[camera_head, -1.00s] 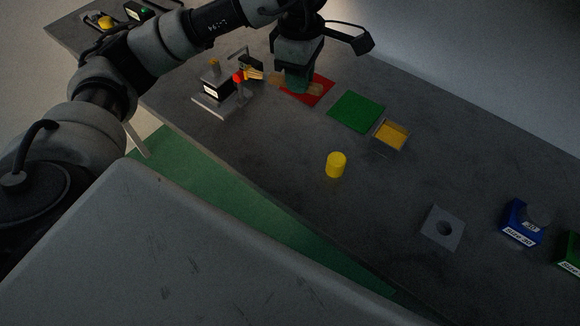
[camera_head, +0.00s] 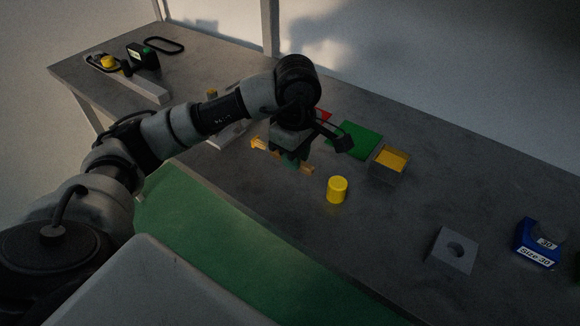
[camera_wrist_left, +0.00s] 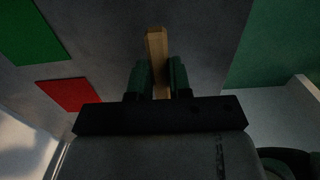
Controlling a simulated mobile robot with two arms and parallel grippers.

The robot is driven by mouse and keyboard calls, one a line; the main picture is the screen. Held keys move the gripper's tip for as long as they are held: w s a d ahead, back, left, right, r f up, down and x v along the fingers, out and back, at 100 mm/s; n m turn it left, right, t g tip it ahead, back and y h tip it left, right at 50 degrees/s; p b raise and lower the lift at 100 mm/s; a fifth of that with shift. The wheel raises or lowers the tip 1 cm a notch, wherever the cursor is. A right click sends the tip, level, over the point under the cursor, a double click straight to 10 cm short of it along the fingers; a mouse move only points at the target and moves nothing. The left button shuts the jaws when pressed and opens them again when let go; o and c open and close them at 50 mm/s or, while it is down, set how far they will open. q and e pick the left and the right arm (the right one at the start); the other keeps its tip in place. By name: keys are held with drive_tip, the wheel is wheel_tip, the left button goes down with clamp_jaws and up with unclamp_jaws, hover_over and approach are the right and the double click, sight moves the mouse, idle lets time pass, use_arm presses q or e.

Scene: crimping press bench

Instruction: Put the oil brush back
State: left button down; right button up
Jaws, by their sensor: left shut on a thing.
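My left gripper (camera_head: 290,161) is shut on the oil brush (camera_head: 304,168), a light wooden bar that sticks out on both sides of the fingers. In the head view it is above the bench, left of the yellow cylinder. The left wrist view shows the brush (camera_wrist_left: 156,50) between the two green finger pads (camera_wrist_left: 161,80). The fingers cover the brush's middle, and I cannot tell its bristles. A grey block with a round hole (camera_head: 440,258) stands on the bench at the right. My right gripper is not in view.
The yellow cylinder (camera_head: 337,190) stands upright near the gripper. Behind are a green mat (camera_head: 357,138), a partly hidden red mat (camera_head: 322,114) and a box with a yellow inside (camera_head: 390,160). A blue Size 30 bin (camera_head: 535,252) is at the right. My arm partly hides the press.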

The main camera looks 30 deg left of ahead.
sight(291, 179)
use_arm(q)
drive_tip(key=shift+a+f, duration=0.45)
drive_tip(key=shift+a, duration=0.15)
wheel_tip(291, 179, down, 4)
drive_tip(key=shift+r+p, duration=0.1)
drive_tip(key=shift+p, duration=0.3)
drive_tip(key=shift+f+b, duration=0.25)
drive_tip(key=shift+b, duration=0.05)
drive_tip(key=c, duration=1)
unclamp_jaws()
drive_tip(key=shift+r, duration=0.1)
drive_tip(key=shift+c, duration=0.2)
drive_tip(key=shift+r, duration=0.1)
